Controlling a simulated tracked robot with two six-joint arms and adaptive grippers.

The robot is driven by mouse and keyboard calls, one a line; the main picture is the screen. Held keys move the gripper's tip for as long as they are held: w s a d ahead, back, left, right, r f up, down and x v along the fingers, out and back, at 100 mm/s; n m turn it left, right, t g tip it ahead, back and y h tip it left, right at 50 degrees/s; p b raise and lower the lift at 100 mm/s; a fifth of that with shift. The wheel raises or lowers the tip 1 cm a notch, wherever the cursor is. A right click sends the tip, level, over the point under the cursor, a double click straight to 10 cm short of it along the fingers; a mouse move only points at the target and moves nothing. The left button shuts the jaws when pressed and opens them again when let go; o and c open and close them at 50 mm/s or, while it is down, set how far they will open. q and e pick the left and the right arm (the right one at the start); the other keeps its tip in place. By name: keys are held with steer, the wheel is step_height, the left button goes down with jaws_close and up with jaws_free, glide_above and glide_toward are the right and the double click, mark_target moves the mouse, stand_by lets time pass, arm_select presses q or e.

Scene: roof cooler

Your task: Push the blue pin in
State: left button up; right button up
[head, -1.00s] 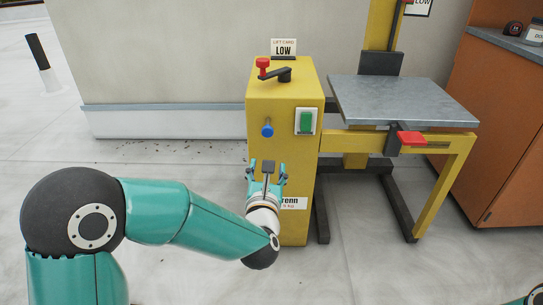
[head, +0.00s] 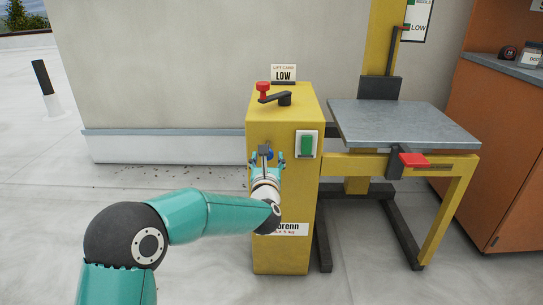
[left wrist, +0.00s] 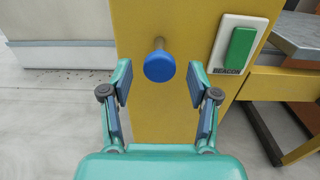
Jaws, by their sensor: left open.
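The blue pin (left wrist: 159,66) sticks out of the front face of a yellow lift cabinet (head: 284,200). Its round blue head faces the left wrist camera, and a short grey shaft shows behind it. In the head view the pin (head: 268,153) is partly hidden by my left gripper (head: 267,158). In the left wrist view my left gripper (left wrist: 160,85) is open, with its fingers spread to either side below the pin's head. My right gripper is not in view.
A green switch (head: 307,146) sits right of the pin, labelled BEACON. A black crank with a red knob (head: 263,88) tops the cabinet. A grey lift platform (head: 400,124) with a red handle (head: 413,160) stands to the right, before an orange cabinet (head: 500,150).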

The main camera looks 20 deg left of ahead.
mark_target(268, 159)
arm_select(q)
steer(key=shift+x, duration=1.55)
steer(key=shift+d, duration=0.1)
jaws_close()
